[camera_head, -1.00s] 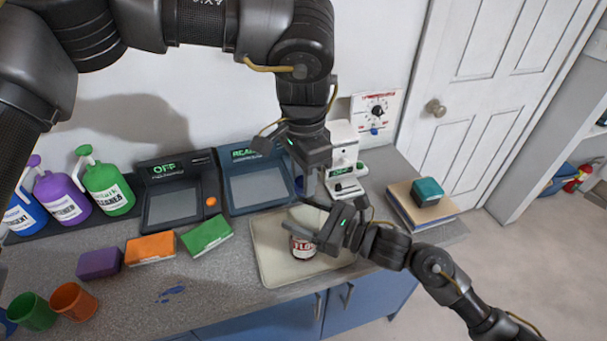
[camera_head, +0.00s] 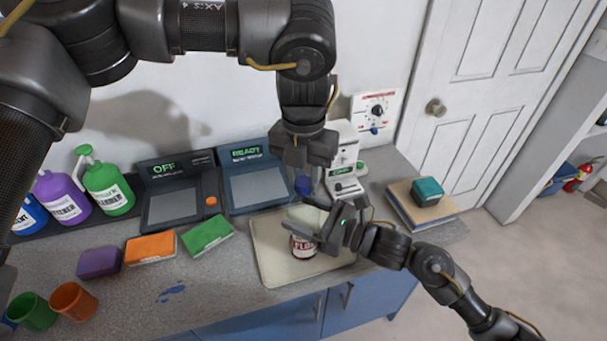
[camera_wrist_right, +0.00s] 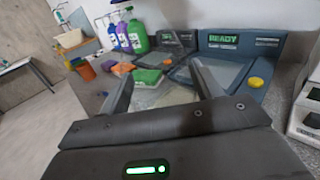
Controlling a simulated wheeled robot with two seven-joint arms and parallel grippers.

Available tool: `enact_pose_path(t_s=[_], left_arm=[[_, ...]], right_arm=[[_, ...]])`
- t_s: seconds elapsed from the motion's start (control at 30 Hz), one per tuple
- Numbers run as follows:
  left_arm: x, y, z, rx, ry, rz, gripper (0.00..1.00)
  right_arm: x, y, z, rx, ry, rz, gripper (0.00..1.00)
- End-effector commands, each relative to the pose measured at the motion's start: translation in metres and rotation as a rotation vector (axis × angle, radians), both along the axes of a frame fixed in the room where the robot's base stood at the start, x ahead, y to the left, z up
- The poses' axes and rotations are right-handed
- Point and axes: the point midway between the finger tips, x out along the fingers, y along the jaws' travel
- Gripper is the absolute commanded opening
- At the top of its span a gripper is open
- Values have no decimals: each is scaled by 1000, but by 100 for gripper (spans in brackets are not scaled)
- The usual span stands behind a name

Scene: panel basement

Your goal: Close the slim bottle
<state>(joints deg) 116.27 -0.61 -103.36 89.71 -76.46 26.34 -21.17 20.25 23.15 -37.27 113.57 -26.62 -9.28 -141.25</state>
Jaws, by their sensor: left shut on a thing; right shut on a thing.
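The slim bottle (camera_head: 303,247), pale with a red and white label partly reading "FLO", stands upright on a cream tray (camera_head: 273,268). My right gripper (camera_head: 300,222) is shut on it from the right, and its fingers hide part of the upper bottle. In the right wrist view the fingers (camera_wrist_right: 163,92) stand apart; the bottle is hard to make out between them. My left gripper (camera_head: 304,183) points down above and behind the bottle. It is shut on a small blue thing (camera_head: 303,186), apparently the cap, held apart from the bottle. The bottle's mouth is not clearly visible.
Two dark devices reading OFF (camera_head: 172,205) and READY (camera_head: 256,188) stand behind the tray. A white machine (camera_head: 343,160) is close behind my grippers. Sponges (camera_head: 207,235), cups (camera_head: 72,301) and jugs (camera_head: 107,188) are on the left, books (camera_head: 420,205) on the right.

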Motion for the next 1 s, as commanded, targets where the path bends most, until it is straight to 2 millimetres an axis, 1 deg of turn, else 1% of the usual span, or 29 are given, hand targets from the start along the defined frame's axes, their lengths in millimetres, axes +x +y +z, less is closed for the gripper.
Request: enact_pose_path(t_s=[0.1, 0.2, 0.27, 0.43, 0.47, 0.6, 0.87, 1.0], left_arm=[[1, 0, 0, 0, -2, -282, 3], [1, 0, 0, 1, -3, -493, 3], [1, 0, 0, 1, -3, -590, 3], [0, 0, 0, 0, -2, -603, 3], [0, 0, 0, 0, -2, -603, 34], [0, 0, 0, 0, -1, -602, 52], [0, 0, 0, -1, -1, -601, 52], [0, 0, 7, 0, -2, -601, 52]], right_arm=[[-1, 0, 0, 0, -1, 2, 1], [-1, 0, 0, 0, -1, 2, 1], [-1, 0, 0, 0, -1, 2, 1], [-1, 0, 0, 0, -1, 2, 1], [-1, 0, 0, 0, -1, 2, 1], [-1, 0, 0, 0, -1, 2, 1], [0, 0, 0, 0, 0, 1, 1], [0, 0, 0, 0, 0, 1, 1]])
